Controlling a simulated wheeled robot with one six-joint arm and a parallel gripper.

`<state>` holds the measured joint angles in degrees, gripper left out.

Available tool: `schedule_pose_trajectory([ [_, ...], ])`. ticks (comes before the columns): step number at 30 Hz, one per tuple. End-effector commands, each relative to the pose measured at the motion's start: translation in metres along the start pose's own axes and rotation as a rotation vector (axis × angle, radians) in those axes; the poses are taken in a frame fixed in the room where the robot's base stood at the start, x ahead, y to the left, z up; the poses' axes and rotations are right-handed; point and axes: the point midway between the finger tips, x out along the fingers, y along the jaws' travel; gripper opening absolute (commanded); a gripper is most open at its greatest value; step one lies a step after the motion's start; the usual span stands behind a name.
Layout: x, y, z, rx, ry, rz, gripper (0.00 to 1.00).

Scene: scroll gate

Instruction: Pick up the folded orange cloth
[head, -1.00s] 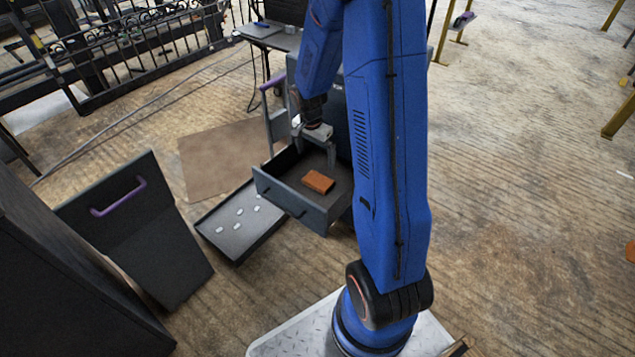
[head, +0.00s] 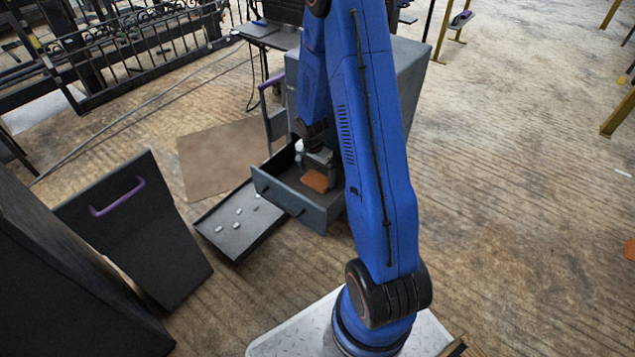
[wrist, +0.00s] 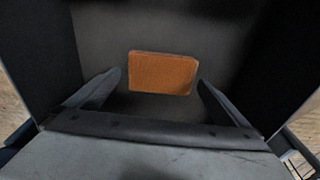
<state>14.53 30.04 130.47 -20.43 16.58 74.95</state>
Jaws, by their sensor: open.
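The folded orange cloth (head: 315,181) lies flat on the floor of an open grey drawer (head: 291,207). In the wrist view the cloth (wrist: 162,73) is a whole orange rectangle, a little beyond the fingertips and between their lines. My gripper (wrist: 158,85) is open, one finger to the left of the cloth and one to the right, with a gap on both sides. In the head view my gripper (head: 316,170) points down inside the drawer and hides the cloth's far part. I cannot tell its exact height above the cloth.
The drawer walls stand close around my gripper. A dark tray (head: 240,222) with several small white pieces lies on the floor left of the drawer. A dark panel with a purple handle (head: 118,197) stands further left.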

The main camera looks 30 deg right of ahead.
Motion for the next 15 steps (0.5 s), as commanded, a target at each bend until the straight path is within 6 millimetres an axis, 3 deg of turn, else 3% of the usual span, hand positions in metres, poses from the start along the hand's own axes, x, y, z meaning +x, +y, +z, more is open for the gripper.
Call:
schedule_pose_trajectory([
  [6,0.022,0.000,0.000,0.000,-0.001,0.000,1.00],
  [15,0.026,-0.001,0.000,0.000,-0.001,-0.002,1.00],
])
